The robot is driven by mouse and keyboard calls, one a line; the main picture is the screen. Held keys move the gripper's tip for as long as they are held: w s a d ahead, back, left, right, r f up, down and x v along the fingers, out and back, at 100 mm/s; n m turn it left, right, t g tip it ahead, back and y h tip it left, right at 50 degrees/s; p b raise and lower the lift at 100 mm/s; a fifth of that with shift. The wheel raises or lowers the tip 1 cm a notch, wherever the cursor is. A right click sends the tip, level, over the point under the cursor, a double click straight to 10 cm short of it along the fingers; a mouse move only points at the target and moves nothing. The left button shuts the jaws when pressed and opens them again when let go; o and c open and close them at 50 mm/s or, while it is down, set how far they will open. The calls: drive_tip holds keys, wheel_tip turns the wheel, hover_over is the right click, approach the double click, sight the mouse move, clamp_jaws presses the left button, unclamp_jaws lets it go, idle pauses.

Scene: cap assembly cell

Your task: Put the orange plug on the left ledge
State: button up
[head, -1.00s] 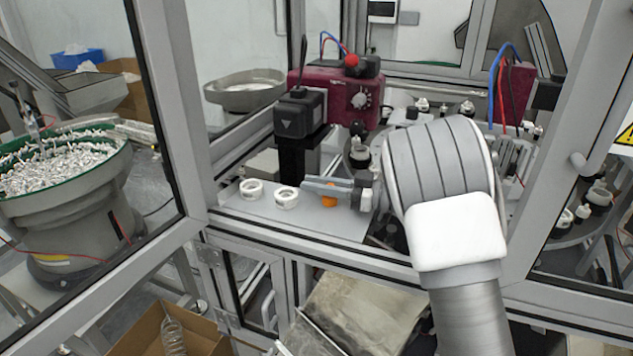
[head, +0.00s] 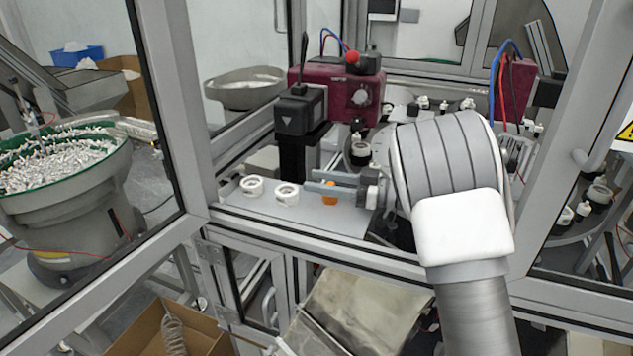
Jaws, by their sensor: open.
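The orange plug (head: 329,199) stands on the grey ledge (head: 312,223) inside the cell's left opening, right of two white rings. My gripper (head: 313,181) reaches in from the right with its fingers pointing left, close to the plug. Its two fingers are apart and open. I cannot tell whether a finger touches the plug.
Two white rings, one on the left (head: 252,187) and one in the middle (head: 287,194), sit on the ledge. A dark red unit (head: 345,92) stands behind. A grey frame post (head: 190,110) bounds the left. The ledge's front strip is clear.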

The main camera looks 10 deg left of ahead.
drive_tip(key=d, duration=0.6)
drive_tip(key=shift+s+d+b, duration=0.15)
drive_tip(key=shift+d+b, duration=0.1)
drive_tip(key=shift+b, duration=0.15)
